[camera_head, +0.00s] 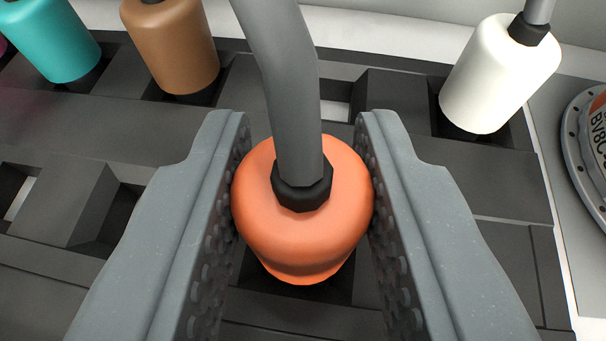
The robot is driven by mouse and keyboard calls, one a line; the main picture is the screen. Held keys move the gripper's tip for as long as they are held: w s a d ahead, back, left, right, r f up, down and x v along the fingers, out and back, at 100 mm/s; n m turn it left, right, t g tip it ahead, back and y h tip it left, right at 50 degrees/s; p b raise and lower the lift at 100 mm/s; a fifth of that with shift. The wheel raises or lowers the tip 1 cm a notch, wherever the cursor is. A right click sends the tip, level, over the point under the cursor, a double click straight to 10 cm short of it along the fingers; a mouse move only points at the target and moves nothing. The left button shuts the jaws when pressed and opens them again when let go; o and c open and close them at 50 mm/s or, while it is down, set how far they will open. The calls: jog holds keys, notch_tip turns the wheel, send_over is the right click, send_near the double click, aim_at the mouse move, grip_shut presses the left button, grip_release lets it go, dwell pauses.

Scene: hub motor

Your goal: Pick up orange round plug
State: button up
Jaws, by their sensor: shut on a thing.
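The orange round plug (301,235) is at the middle of the view, with a black collar and a thick grey cable rising from its top. My gripper (303,200) has one grey, studded finger on each side of the plug. Both fingers touch its sides, so the gripper is shut on it. The plug stands about upright over a dark rack. Its lower end is partly in shadow, and I cannot tell whether it is still seated in a slot.
A teal plug (50,40), a brown plug (172,45) and a white plug (497,75) stand in the dark grey rack (90,125) behind. A round labelled part (590,140) is at the right edge. The orange plug's cable runs up between them.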

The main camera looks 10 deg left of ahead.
aim_at(293, 207)
notch_tip(293, 207, up, 3)
jog(key=shift+r+p, duration=0.1)
jog(key=shift+p, duration=0.35)
jog(key=shift+s+r, duration=0.1)
jog(key=shift+s, duration=0.1)
jog(key=s+a+b, duration=0.1)
jog(key=s+a, duration=0.1)
jog(key=s, duration=0.8)
jog(key=shift+a+r, duration=0.2)
jog(key=shift+a, duration=0.15)
jog(key=shift+s+b, duration=0.15)
jog(key=shift+b, duration=0.85)
